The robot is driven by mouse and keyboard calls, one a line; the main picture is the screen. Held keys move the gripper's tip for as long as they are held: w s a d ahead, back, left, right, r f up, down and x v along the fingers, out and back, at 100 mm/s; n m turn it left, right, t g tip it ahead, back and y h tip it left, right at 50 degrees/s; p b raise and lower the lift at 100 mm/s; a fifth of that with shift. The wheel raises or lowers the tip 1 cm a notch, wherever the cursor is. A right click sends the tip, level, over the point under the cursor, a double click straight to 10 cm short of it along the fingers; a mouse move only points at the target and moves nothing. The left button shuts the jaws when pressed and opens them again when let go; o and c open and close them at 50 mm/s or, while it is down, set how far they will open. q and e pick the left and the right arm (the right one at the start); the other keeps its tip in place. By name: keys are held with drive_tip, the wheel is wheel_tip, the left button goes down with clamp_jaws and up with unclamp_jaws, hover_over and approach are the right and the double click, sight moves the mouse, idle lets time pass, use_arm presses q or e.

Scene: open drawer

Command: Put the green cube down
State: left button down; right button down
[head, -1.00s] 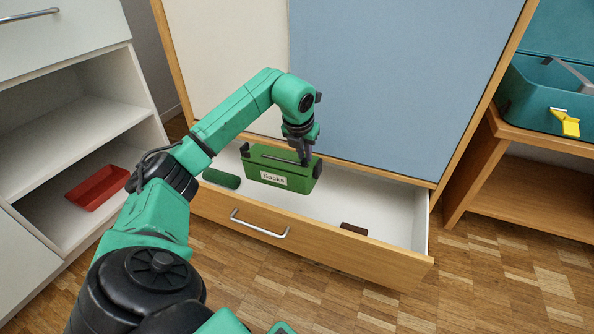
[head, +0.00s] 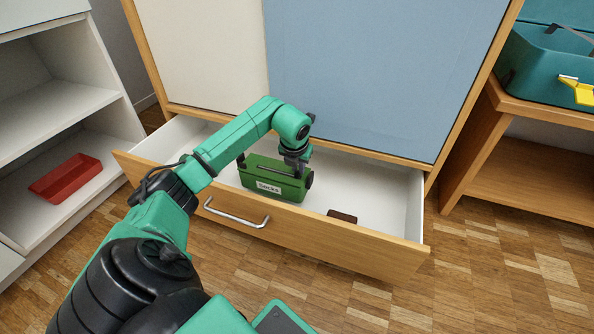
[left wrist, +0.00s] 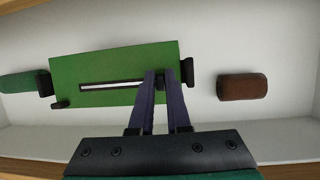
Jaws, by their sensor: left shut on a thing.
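I see no plain green cube. My right gripper is not in view.
A brown block (head: 342,216) lies in the drawer right of the box. A dark green object (left wrist: 20,82) lies left of it. Drawer floor between box and brown block is clear. A red tray (head: 66,178) is on the left shelf; a teal toolbox (head: 545,75) stands right.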

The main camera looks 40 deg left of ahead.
sight(294, 194)
use_arm(q)
wheel_tip(294, 194, down, 5)
drive_tip(key=b, duration=0.2)
drive_tip(key=shift+r+b, duration=0.2)
drive_tip(key=shift+b, duration=0.1)
drive_tip(key=shift+r, duration=0.2)
drive_tip(key=c, duration=1.3)
unclamp_jaws()
drive_tip(key=shift+f, duration=0.2)
drive_tip(key=o, duration=0.4)
drive_tip(key=shift+r, duration=0.2)
